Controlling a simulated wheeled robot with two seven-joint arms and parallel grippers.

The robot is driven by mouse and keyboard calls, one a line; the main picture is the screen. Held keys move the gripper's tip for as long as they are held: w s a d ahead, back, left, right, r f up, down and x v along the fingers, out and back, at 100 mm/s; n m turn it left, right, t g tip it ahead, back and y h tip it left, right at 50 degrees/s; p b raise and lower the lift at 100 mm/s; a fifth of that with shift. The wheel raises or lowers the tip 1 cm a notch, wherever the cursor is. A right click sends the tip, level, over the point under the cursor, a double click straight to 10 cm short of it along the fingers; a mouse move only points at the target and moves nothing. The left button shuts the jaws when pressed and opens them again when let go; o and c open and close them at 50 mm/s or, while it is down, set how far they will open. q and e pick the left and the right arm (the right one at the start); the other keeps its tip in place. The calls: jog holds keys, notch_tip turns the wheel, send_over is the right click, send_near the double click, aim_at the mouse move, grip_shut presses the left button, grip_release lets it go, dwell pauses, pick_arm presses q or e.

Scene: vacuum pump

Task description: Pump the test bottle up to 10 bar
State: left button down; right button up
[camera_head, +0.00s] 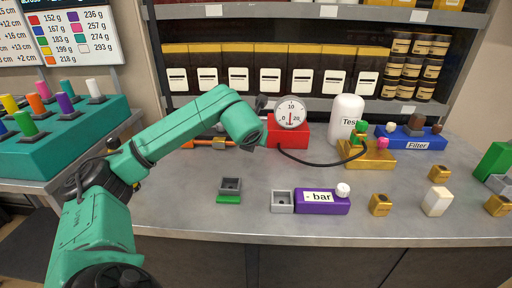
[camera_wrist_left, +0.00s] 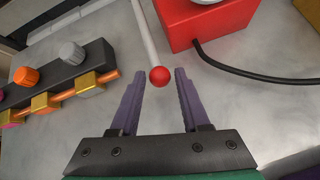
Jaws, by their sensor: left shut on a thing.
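A red pump box (camera_head: 301,134) with a round white gauge (camera_head: 291,112) stands at the back of the grey bench. The gauge's needle is too small to read surely. The white test bottle (camera_head: 345,118) stands on a gold block (camera_head: 371,160). A black hose (camera_head: 310,162) runs from the pump box to that block. In the left wrist view, a pale lever (camera_wrist_left: 144,32) ends in a red ball (camera_wrist_left: 160,76). My left gripper (camera_wrist_left: 160,74) is shut on this ball, between the purple fingertips. In the head view, my arm hides most of the gripper.
A purple box marked "- bar" (camera_head: 321,203) with a white knob stands at the front. Gold pieces (camera_head: 380,205) and a white block (camera_head: 437,202) stand to its right. The blue Filter block (camera_head: 411,139) is behind. Orange pipework with valves (camera_wrist_left: 40,103) lies left of the lever.

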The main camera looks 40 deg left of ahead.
pick_arm(q)
jog(key=shift+s+d+f, duration=0.1)
jog(key=shift+d+f, duration=0.05)
jog(key=shift+f, duration=0.5)
jog(key=shift+c, duration=1.9)
grip_release()
jog(key=shift+r, duration=0.2)
jog(key=shift+s+r, duration=0.1)
jog(key=shift+r, duration=0.05)
jog(key=v, duration=1.4)
